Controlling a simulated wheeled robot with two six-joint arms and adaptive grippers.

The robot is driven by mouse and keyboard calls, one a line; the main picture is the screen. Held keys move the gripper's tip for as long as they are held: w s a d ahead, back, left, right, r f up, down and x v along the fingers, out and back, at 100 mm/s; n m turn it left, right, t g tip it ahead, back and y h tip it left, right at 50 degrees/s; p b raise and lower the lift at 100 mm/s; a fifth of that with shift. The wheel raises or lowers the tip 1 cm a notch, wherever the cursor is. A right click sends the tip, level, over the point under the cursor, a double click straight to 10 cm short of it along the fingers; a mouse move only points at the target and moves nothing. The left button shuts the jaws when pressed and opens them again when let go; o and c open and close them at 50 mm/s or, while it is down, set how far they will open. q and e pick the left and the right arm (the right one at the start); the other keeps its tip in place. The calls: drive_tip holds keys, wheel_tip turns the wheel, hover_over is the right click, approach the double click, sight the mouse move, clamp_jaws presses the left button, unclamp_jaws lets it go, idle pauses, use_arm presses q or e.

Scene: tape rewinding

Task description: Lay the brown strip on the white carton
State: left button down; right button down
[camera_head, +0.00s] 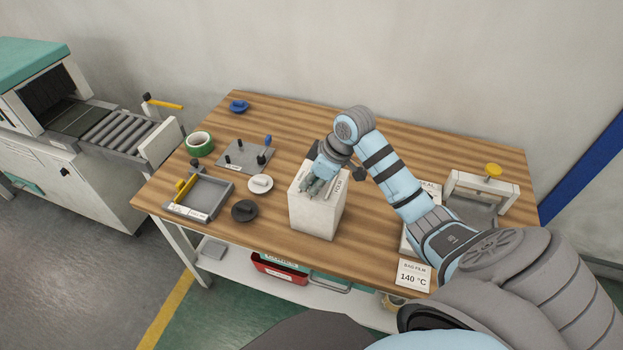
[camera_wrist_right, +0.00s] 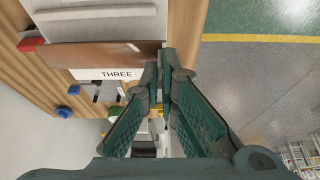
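The white carton (camera_head: 316,217) stands upright on the wooden table, with my right gripper (camera_head: 318,182) low over its top. In the right wrist view the brown strip (camera_wrist_right: 95,55) runs from the left to my right gripper (camera_wrist_right: 163,68). The fingertips are close together at the strip's right end and look shut on it. A pale printed part of the carton (camera_wrist_right: 100,23) shows beside the strip, and a white part marked THREE shows on its other side. I cannot tell whether the strip touches the carton. The arm and gripper hide the strip in the head view. My left gripper is out of view.
Left of the carton are a black disc (camera_head: 244,211), a white disc (camera_head: 260,184), a grey tray (camera_head: 208,196), a pegged plate (camera_head: 243,153) and a green tape roll (camera_head: 199,144).

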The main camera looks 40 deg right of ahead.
drive_tip(key=shift+s+f, duration=0.15)
drive_tip(key=shift+f, duration=0.2)
drive_tip(key=shift+f, duration=0.15)
drive_tip(key=shift+f, duration=0.3)
drive_tip(key=c, duration=1.7)
unclamp_jaws()
drive_tip(key=shift+o, duration=1.1)
